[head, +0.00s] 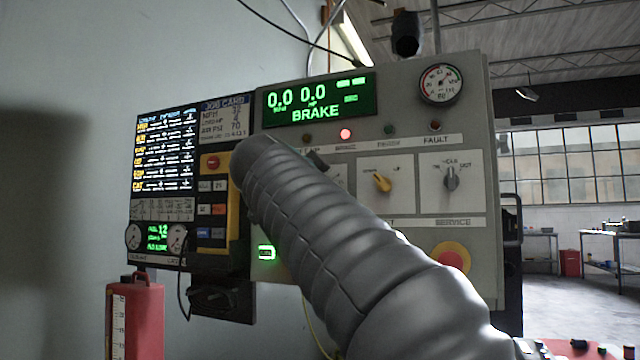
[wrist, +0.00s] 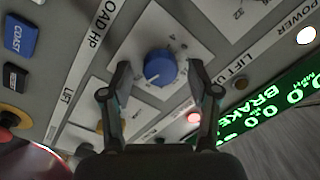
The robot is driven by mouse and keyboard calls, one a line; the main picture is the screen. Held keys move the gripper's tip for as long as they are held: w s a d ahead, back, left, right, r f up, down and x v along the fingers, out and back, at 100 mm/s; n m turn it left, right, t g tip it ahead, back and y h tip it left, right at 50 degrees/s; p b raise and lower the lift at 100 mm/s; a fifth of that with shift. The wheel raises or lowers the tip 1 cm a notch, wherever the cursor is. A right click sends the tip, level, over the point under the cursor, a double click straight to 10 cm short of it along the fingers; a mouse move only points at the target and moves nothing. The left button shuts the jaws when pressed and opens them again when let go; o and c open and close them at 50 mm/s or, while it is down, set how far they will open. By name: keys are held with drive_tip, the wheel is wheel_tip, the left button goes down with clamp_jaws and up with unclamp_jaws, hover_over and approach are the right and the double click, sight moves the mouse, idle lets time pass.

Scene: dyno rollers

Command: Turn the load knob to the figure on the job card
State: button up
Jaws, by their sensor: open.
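The blue load knob (wrist: 160,68) sits on a white dial plate beside the LOAD HP label in the wrist view. A white mark on it points to the lower left of that picture. My gripper (wrist: 161,66) is open, with one finger on each side of the knob; I cannot tell whether either finger touches it. In the head view my arm hides the load knob and most of the gripper. The job card (head: 223,120) is on the panel at the left; its small figures are hard to read, with a line that looks like 70.
A green display (head: 318,101) shows 0.0, 0.0 and BRAKE. A yellow knob (head: 381,182), a grey knob (head: 450,178) and a red stop button (head: 452,257) are on the panel. Blue COAST button (wrist: 20,36) lies left in the wrist view.

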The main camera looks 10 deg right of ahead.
drive_tip(key=c, duration=1.2)
drive_tip(key=shift+o, duration=0.2)
